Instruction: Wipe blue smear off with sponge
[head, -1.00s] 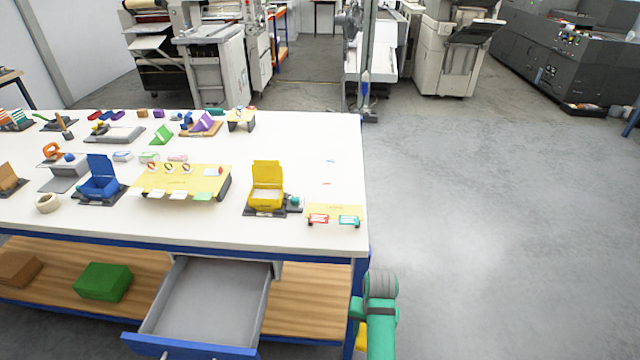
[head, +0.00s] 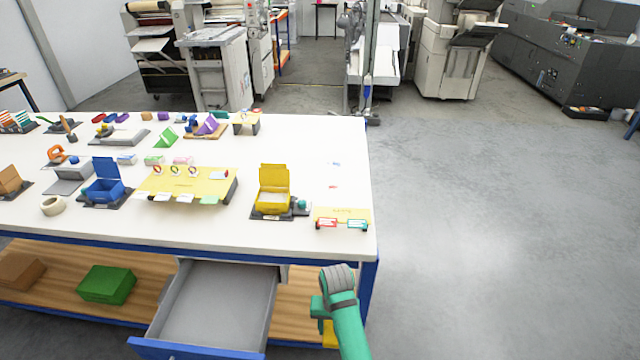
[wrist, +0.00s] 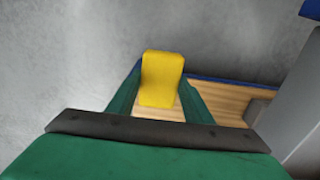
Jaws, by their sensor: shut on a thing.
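A small blue smear (head: 335,163) lies on the white tabletop near its right edge. A small red mark (head: 333,187) lies nearer me. The yellow sponge (wrist: 161,78) is between the fingers of my gripper (wrist: 160,92) in the wrist view. My gripper is shut on it. In the head view my arm is in front of the table's near edge, below tabletop height, and the sponge (head: 330,335) shows partly beneath it. My fingertips are mostly hidden there. The sponge is well apart from the blue smear.
An open grey drawer (head: 212,308) juts out left of my arm. The white table (head: 290,150) carries a yellow open box (head: 273,190), a yellow board with red and teal clips (head: 342,217), and many small items leftward. The tabletop around the smear is clear, and open floor lies right.

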